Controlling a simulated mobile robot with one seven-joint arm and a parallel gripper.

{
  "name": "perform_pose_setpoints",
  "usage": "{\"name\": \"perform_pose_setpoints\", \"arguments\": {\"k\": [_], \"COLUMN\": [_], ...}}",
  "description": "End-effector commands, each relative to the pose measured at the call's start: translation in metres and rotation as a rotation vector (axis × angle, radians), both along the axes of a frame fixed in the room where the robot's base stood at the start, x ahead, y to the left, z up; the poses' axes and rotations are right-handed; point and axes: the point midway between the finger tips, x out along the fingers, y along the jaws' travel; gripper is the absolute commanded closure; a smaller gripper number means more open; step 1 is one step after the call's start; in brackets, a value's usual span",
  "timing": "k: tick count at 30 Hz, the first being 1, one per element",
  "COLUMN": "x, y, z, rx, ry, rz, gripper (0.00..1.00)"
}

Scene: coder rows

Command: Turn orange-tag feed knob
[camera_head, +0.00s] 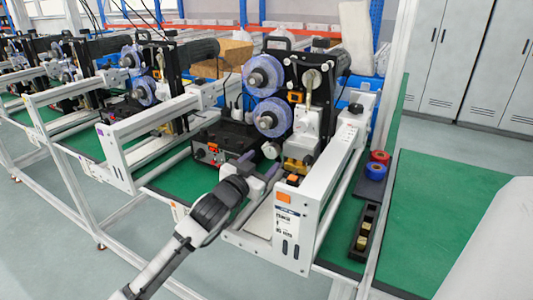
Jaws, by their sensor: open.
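The nearest coder machine (290,100) stands on the green bench with a white side frame and two blue-purple ribbon reels. An orange tag (283,197) is on the front plate of its white frame, and a small orange part (293,180) sits just above. My gripper (262,167) is open, in front of the machine near its lower middle, left of the orange tag. Nothing shows between its fingers. A black knob (355,108) sits on top of the right side frame. I cannot tell which knob bears the orange tag; parts behind my gripper are hidden.
A black control box (222,140) with a red-marked front stands left of my gripper. Red and blue rolls (376,165) and a black tray (363,235) lie on the bench at right. More coder machines (140,75) line the left. The green bench at far right is clear.

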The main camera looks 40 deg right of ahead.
Motion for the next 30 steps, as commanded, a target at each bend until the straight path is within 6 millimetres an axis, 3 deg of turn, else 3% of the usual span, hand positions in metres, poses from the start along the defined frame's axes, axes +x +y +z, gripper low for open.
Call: {"name": "perform_pose_setpoints", "arguments": {"k": [7,18,28,30], "x": [0.011,0.014,0.014,0.014], "y": [-0.028,-0.033,-0.033,-0.033], "z": [0.001,0.000,0.000,0.000], "rx": [-0.001,-0.001,-0.001,-0.001], "ry": [0.001,0.000,0.000,0.000], "rz": [-0.001,0.001,0.000,0.000], "gripper": [0.40,0.40,0.82,0.84]}}
